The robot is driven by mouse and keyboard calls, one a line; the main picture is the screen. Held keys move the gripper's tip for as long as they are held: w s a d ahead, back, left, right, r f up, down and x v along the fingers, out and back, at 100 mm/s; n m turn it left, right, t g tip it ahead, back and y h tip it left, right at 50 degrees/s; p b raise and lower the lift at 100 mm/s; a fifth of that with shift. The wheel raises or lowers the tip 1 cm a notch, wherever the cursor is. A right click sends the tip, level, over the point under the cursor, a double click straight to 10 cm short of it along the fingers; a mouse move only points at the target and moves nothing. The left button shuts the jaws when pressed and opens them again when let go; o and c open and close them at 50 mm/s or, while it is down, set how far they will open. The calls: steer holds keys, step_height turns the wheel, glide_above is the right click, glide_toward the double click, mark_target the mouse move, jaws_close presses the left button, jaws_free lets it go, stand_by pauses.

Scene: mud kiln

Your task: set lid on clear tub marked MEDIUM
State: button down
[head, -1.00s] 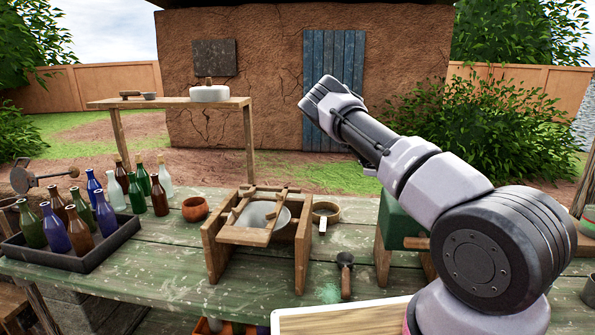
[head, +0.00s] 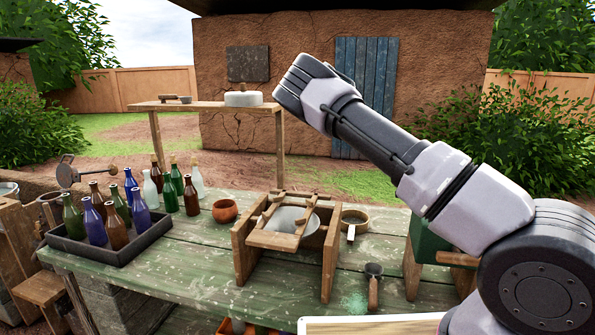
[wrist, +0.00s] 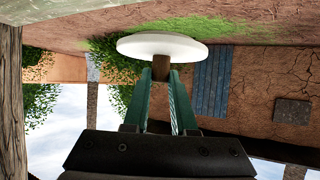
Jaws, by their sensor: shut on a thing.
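My gripper (wrist: 159,88) shows in the wrist view, its two green fingers shut on the brown knob of a lid. The lid (wrist: 162,47) is a white round disc, held clear of any surface. The wrist picture looks upside down, with sky at the bottom. In the head view my arm rises at the right, and the gripper and lid cannot be made out. No clear tub and no MEDIUM mark can be made out in either view.
A green worn bench (head: 190,290) carries a bottle tray (head: 110,250), a clay bowl (head: 225,211), a wooden frame (head: 244,258) around a pale basin, a sieve (head: 355,217) and a scoop (head: 373,285). A table (head: 200,106) behind holds a white round object (head: 243,99).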

steer(key=a+r+n+t+y, duration=0.3)
steer(key=a+r+n+y, duration=0.4)
steer(key=a+r, duration=0.55)
steer(key=s+f+m+g+h, duration=0.1)
steer(key=s+f+m+h, duration=0.1)
steer(key=s, duration=0.7)
steer(key=shift+s+d+f+m+h, duration=0.15)
steer(key=shift+s+d+m+h, duration=0.25)
steer(key=shift+m+h, duration=0.25)
